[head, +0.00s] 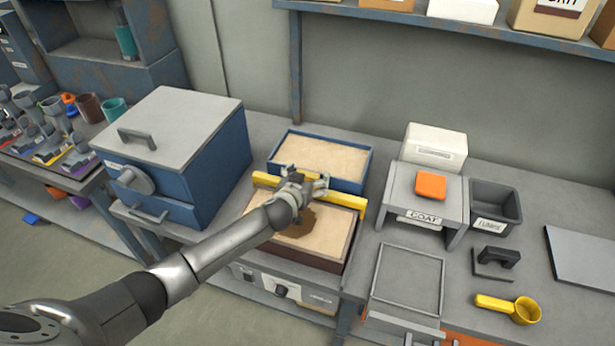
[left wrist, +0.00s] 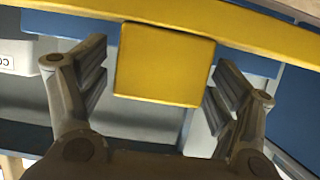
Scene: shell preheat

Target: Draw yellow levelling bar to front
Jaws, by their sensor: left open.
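The yellow levelling bar (head: 345,199) lies across a dark-framed box of sand (head: 333,232), near its back edge. My left gripper (head: 305,184) is over the middle of the bar and hides part of it. In the left wrist view, the bar (left wrist: 250,25) runs across the top and its yellow block-shaped grip (left wrist: 165,65) sits between the fingers of my left gripper (left wrist: 162,80). The fingers are open, with a gap on each side of the block. A dark brown patch (head: 300,224) shows on the sand beneath my arm. My right gripper is not in view.
A blue-framed sand box (head: 368,165) stands right behind. A blue cabinet (head: 215,150) is to the left. To the right are a grey stand marked COAT (head: 455,212), a dark bin (head: 505,190), an empty grey frame (head: 440,285) and a yellow scoop (head: 520,311).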

